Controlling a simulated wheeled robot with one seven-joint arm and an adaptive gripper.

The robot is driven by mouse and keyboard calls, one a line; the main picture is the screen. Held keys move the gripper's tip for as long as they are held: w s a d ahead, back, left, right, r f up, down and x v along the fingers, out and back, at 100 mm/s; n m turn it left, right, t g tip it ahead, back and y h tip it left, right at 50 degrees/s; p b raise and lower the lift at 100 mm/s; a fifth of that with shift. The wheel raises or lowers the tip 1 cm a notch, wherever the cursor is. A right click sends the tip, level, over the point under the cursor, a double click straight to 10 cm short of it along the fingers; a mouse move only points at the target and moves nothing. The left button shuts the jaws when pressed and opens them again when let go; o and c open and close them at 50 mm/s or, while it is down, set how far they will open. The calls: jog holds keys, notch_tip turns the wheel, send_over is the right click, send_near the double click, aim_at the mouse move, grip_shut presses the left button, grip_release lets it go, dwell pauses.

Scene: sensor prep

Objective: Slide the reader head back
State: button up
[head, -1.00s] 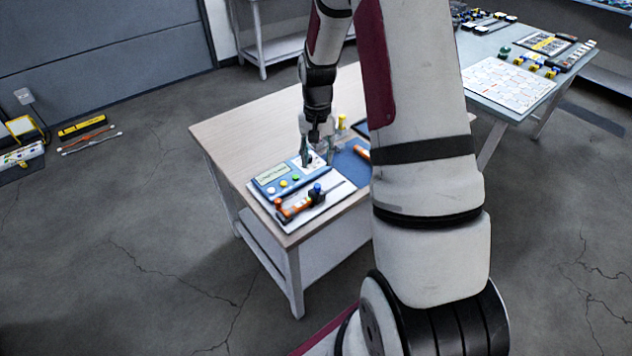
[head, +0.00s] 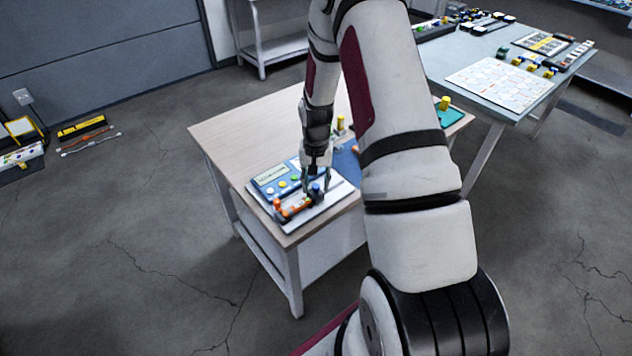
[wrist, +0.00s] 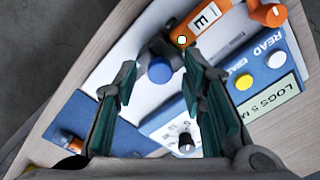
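The reader station is a white board (head: 328,205) on the wooden table, with a blue reader unit (head: 272,177) bearing a display and buttons. On the board is a dark block with a blue knob (wrist: 159,70), which looks like the reader head. It abuts an orange piece (wrist: 192,90) with a white label. My gripper (wrist: 160,62) is open, pointing down, its green-padded fingers apart on either side of the blue knob. In the head view my gripper (head: 316,186) hangs over the block and partly hides it. Whether the fingers touch the knob I cannot tell.
A dial (wrist: 186,142) and the white and yellow buttons (wrist: 244,82) lie close to the right finger. A blue mat (head: 345,163) is on the table behind, with a yellow-topped item (head: 340,122). The table's left half (head: 240,140) is bare.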

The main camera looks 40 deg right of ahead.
grip_shut()
jog(key=b, duration=0.2)
send_over(333, 188)
jog(key=shift+w+d, duration=0.1)
jog(key=shift+o, duration=1.4)
grip_release()
jog(key=shift+r, duration=0.1)
notch_tip(333, 188, up, 12)
